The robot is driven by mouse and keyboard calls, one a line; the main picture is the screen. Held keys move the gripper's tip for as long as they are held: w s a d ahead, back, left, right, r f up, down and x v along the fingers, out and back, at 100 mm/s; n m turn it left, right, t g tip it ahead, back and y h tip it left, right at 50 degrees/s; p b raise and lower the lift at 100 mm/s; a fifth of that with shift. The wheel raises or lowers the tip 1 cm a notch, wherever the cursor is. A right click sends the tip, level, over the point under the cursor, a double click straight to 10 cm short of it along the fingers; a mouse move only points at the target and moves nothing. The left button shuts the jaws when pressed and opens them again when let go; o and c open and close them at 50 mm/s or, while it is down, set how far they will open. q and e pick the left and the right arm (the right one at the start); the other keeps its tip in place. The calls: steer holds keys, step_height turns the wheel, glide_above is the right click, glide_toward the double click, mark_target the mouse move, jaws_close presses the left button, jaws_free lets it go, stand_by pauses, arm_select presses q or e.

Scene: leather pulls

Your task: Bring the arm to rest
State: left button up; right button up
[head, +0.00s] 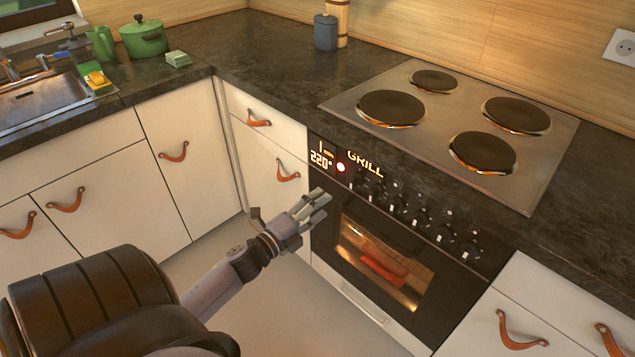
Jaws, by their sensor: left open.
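My left arm comes in from the lower left of the head view. Its gripper (312,207) is open and empty, held in front of the upper left part of the oven (322,243). I cannot tell whether the fingertips touch the oven front. The oven door is shut, its window is lit, and something red (384,266) shows inside. The display reads 220° and GRILL. My right gripper is not in view.
White cabinets with leather pulls (174,152) line both sides, all shut. A hob (437,152) lies in the dark counter (230,52). A green pot (144,38), a green jug (101,44) and a sink (40,98) are at left. The floor (270,305) is clear.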

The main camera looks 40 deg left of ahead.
arm_select(q)
steer(key=shift+f, duration=0.1)
steer(key=s+d+f+n+g+y+p, duration=0.1)
steer(key=s+f+n+g, duration=0.3)
steer(key=f, duration=0.6)
steer(key=s+d+f+n+g+y+p, duration=0.1)
steer(key=s+d+f+n+g, duration=0.15)
steer(key=s+f, duration=0.55)
steer(key=s+d+f+n+g+y+p, duration=0.1)
steer(key=s+f+n+g, duration=0.2)
steer(key=f, duration=1)
steer(key=s+d+f+n+g, duration=0.2)
steer(key=s+d+f, duration=0.1)
steer(key=s, duration=0.5)
steer(key=s+d+f+n+g+h+p, duration=0.1)
steer(key=s+d+f+n+g, duration=0.1)
steer(key=s, duration=0.7)
steer(key=s+d+f+n+g+p, duration=0.1)
steer(key=s+d+f+n+g, duration=0.2)
steer(key=s+d+f, duration=0.2)
steer(key=s+f, duration=0.2)
steer(key=s, duration=0.2)
steer(key=shift+s+d+f, duration=0.15)
steer(key=shift+d+f, duration=0.1)
steer(key=shift+d, duration=0.05)
steer(key=shift+g, duration=0.25)
